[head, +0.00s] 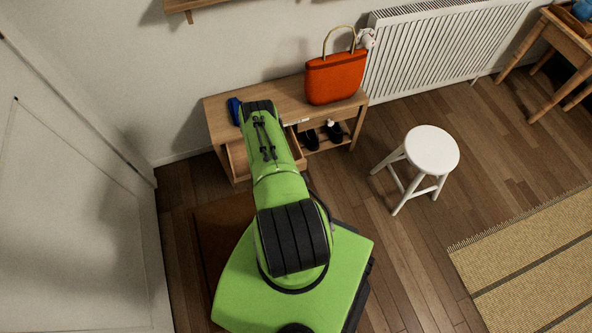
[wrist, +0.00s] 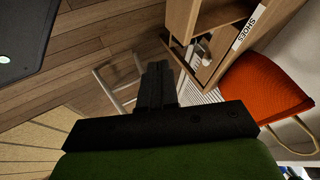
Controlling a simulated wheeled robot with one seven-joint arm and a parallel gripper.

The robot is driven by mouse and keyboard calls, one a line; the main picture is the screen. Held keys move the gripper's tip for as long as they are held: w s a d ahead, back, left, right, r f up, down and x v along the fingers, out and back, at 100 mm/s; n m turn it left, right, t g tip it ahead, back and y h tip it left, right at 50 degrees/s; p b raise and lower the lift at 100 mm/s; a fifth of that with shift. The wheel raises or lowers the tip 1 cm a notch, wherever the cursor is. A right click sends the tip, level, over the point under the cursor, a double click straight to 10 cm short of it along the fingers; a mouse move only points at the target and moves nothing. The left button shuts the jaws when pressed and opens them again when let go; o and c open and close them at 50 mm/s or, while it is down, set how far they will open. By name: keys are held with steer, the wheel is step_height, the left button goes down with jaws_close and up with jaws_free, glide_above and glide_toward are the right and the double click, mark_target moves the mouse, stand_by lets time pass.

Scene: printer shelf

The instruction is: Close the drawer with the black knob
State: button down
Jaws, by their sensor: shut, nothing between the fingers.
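The wooden bench (head: 275,92) stands against the wall, with a drawer (head: 298,153) at its left half that looks pulled out. My arm lies across this drawer and hides most of it. I cannot see a black knob in either view. A small white knob (head: 330,123) shows on the bench's right half. My gripper (wrist: 157,70) is shut and empty in the wrist view, with the bench's wooden front (wrist: 180,22) above and right of it. In the head view my gripper is hidden behind my arm, over the bench's left part.
An orange handbag (head: 336,77) stands on the bench top, right side, and a blue item (head: 234,111) lies at its left. Dark shoes (head: 312,139) sit beneath. A white stool (head: 432,150) stands to the right on open floor. A radiator (head: 430,50) is behind.

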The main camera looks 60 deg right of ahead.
steer(key=b, duration=0.5)
glide_toward(302, 166)
step_height(302, 166, down, 3)
steer(key=s, duration=0.3)
steer(key=w+d, duration=0.2)
steer(key=w+b, duration=0.1)
steer(key=shift+w+d+f, duration=0.15)
steer(key=shift+d+f, duration=0.15)
steer(key=shift+d, duration=0.1)
